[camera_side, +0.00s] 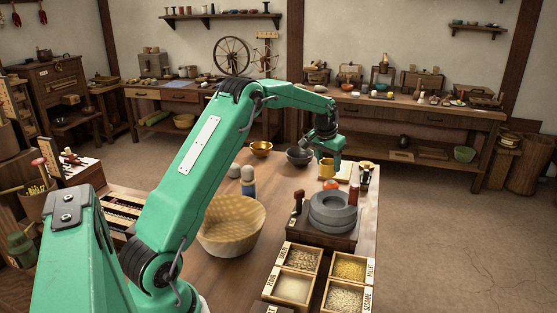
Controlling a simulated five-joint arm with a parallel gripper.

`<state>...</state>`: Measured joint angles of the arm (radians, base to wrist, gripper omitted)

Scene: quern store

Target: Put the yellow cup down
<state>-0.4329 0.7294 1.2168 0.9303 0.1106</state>
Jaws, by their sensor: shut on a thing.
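The small yellow cup (327,168) is at the far part of the wooden table, just behind the grey quern. My gripper (330,156) is above it, pointing down, and is shut on the cup near its top. I cannot tell whether the cup's base touches the surface below it. The gripper's fingers are small in this view and partly hidden.
The stone quern (333,211) stands in front of the cup, with a red-topped piece beside it. Grain boxes (318,277) fill the near right. A woven basket (231,226) is at left. A dark bowl (299,157) and a brass bowl (261,148) stand left of the cup.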

